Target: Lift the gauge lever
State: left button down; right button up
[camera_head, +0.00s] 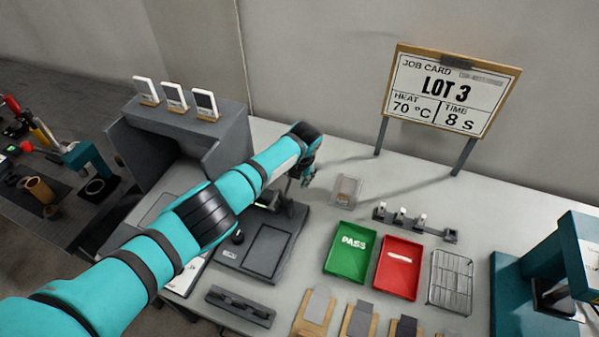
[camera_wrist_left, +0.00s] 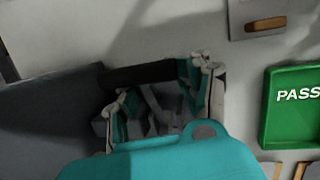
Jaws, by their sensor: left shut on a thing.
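The gauge (camera_head: 262,252) is a dark grey device with a flat base on the bench, below and beside my left arm. Its upper part is partly hidden behind the arm. My left gripper (camera_head: 299,182) is at the upper right of the gauge, pointing down, and is shut on the gauge lever, which is mostly hidden by the fingers. In the left wrist view the gripper (camera_wrist_left: 160,108) shows its two teal and grey fingers, with small grey parts between them that are hard to make out. My right gripper is not in view.
A green PASS tray (camera_head: 350,252), a red tray (camera_head: 398,268) and a wire rack (camera_head: 450,281) stand right of the gauge. A small clear-topped plate (camera_head: 346,190) lies behind them. A job card (camera_head: 449,90) stands at the back. A grey housing (camera_head: 180,130) is left of the arm.

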pick_arm(q)
jog(key=shift+w+a+r, duration=0.15)
jog(key=shift+w+a, duration=0.05)
jog(key=shift+a, duration=0.2)
jog(key=shift+w+a+r, duration=0.1)
jog(key=shift+w+a, duration=0.05)
jog(key=shift+a, duration=0.25)
jog(key=c, duration=1.2)
grip_release()
jog(key=o, duration=0.7)
jog(key=shift+a, duration=0.3)
jog(key=o, duration=0.4)
jog(key=shift+f, duration=0.1)
jog(key=shift+o, duration=0.5)
jog(key=shift+d, duration=0.15)
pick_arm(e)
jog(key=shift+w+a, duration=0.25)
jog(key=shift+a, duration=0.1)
pick_arm(q)
jog(key=shift+s+d+f, duration=0.1)
jog(key=shift+d, duration=0.1)
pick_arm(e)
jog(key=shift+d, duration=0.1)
pick_arm(q)
jog(key=v, duration=1.2)
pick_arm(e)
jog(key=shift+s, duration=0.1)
pick_arm(q)
jog(key=shift+s+f, duration=0.1)
